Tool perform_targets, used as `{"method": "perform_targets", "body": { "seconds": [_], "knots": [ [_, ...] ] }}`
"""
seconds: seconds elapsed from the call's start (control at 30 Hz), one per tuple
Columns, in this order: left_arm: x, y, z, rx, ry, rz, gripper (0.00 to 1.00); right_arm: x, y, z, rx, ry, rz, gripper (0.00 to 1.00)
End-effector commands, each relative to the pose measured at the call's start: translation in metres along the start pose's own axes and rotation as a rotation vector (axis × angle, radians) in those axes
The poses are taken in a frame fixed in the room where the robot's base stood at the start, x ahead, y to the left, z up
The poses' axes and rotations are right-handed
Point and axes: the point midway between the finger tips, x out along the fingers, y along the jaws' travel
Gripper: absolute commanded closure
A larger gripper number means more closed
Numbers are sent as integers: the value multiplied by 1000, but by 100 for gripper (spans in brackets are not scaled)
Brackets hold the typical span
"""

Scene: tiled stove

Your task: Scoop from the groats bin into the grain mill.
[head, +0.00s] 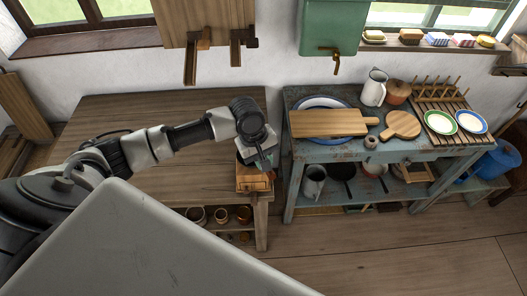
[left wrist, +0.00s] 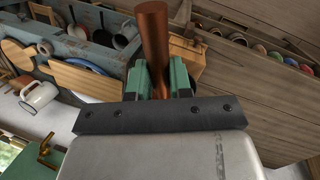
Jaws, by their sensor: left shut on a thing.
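My left gripper (head: 264,166) is at the right end of the brown wooden table, just above a small wooden box (head: 252,183) that may be the grain mill. In the left wrist view my left gripper (left wrist: 160,82) has its green fingers shut on a smooth copper-brown rod (left wrist: 153,35). The wooden box also shows behind the rod in the left wrist view (left wrist: 187,58). I cannot pick out the groats bin for sure. My right gripper is not in view.
The wooden table (head: 150,112) is mostly bare, with several small pots (head: 221,215) on a shelf below. A blue side table (head: 330,153) to the right holds boards, plates and a jug (head: 374,88). A green tank (head: 333,25) hangs on the wall.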

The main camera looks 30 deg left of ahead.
Motion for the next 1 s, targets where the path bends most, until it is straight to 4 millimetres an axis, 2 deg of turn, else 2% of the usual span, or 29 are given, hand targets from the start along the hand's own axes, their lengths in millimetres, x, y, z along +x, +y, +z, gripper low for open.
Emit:
{"method": "perform_targets", "body": {
  "seconds": [0.43, 0.53, 0.6, 0.83, 1.0],
  "knots": [
    [44, -9, -6, 0, 0, -1, 100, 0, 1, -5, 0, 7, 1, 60],
    [35, -6, -11, -20, -94, 2, 100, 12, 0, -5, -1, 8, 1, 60],
    [34, -7, -8, -15, -88, -1, 100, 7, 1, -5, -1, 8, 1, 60],
    [34, -6, -8, -13, -87, -1, 100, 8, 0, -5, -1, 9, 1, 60],
    [37, -6, -2, 33, -99, -6, 100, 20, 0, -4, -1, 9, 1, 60]
  ]
}}
